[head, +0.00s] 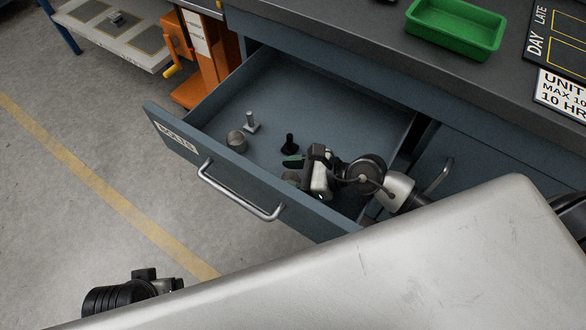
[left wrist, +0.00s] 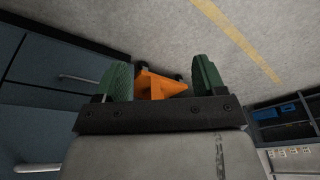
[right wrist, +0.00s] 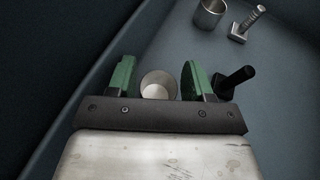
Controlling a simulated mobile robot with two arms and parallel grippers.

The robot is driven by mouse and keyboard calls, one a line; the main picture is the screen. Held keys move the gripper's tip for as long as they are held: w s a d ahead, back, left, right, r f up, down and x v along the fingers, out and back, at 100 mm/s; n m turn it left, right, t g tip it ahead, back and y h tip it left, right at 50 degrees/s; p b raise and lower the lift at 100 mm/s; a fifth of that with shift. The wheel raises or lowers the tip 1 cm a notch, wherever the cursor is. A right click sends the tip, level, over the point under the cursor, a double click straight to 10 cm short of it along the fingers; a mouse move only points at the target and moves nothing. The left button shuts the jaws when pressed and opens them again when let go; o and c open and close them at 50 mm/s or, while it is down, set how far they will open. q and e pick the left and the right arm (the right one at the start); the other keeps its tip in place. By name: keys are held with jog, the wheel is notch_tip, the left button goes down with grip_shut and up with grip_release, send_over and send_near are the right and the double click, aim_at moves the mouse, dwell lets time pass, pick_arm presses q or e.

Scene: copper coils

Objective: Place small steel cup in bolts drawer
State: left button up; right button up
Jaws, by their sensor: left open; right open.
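The bolts drawer (head: 180,150) is pulled open, its label on the front panel. My right gripper (head: 292,170) is down inside it. In the right wrist view, a steel cup (right wrist: 158,84) stands between the open green fingers of my right gripper (right wrist: 158,80); I cannot tell whether they touch it. In the head view this cup is mostly hidden by the gripper. A second steel cup (head: 236,141) stands nearer the drawer's left end; it also shows in the right wrist view (right wrist: 209,14). My left gripper (left wrist: 160,80) is open and empty, over the floor outside the drawer.
In the drawer, a steel bolt (head: 251,122) stands by the second cup, and a black bolt (head: 289,143) stands close to my right gripper. A green tray (head: 455,28) sits on the worktop. The drawer's back left area is clear. An orange pallet-jack-like thing (left wrist: 155,84) is on the floor.

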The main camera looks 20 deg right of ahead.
jog(key=shift+r, duration=0.2)
jog(key=shift+r+p, duration=0.5)
jog(key=shift+r, duration=0.05)
jog(key=shift+s+d+r, duration=0.15)
jog(key=shift+s+d, duration=0.35)
jog(key=shift+d, duration=0.3)
pick_arm(q)
jog(key=shift+w+f+b, duration=0.3)
jog(key=shift+w+f, duration=0.05)
jog(key=shift+f, duration=0.3)
pick_arm(e)
jog(key=v, duration=1)
